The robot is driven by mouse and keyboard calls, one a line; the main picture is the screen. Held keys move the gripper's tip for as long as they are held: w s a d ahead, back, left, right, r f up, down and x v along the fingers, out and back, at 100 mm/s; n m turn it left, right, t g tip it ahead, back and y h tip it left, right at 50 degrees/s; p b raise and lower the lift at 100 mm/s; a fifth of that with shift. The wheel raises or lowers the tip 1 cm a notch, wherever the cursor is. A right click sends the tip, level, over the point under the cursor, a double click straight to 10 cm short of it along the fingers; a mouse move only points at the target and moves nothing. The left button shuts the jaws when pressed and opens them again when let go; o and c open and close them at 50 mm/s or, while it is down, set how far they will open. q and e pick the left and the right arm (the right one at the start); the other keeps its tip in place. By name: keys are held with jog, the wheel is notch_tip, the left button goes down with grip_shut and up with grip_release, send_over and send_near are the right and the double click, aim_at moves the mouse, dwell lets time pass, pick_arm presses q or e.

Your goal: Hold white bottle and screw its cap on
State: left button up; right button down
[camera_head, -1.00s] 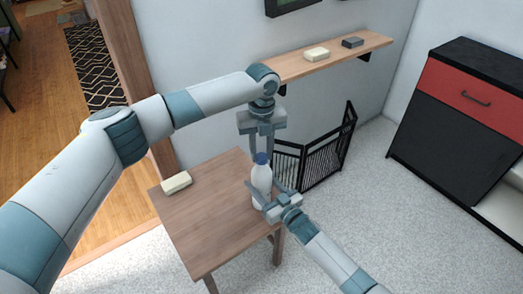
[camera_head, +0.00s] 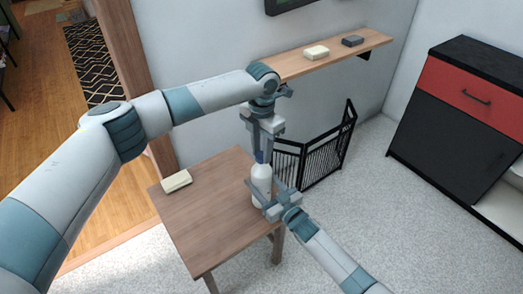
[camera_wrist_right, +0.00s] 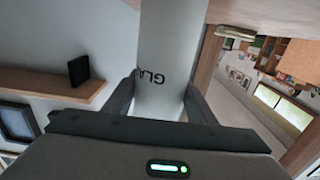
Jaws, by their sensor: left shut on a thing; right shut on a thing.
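The white bottle (camera_head: 262,186) stands upright near the right edge of the small wooden table (camera_head: 205,215). My right gripper (camera_head: 268,203) is shut on the bottle's body from the lower right. In the right wrist view the bottle (camera_wrist_right: 168,60) with dark lettering sits between both fingers of the right gripper (camera_wrist_right: 160,100). My left gripper (camera_head: 262,152) points down from above and is shut on the blue cap (camera_head: 260,157) at the bottle's top. The fingers hide most of the cap, so I cannot tell how it sits on the neck.
A pale block (camera_head: 176,181) lies on the table's left side. A wall shelf (camera_head: 335,55) with a pale block (camera_head: 316,52) and a dark block (camera_head: 353,40) is behind. A black folding gate (camera_head: 320,155) stands behind the table. A red-and-black cabinet (camera_head: 465,110) is at right.

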pick_arm(q)
jog(key=shift+m, duration=0.5)
jog(key=o, duration=1)
jog(key=shift+r, duration=0.1)
jog(key=shift+r, duration=2.15)
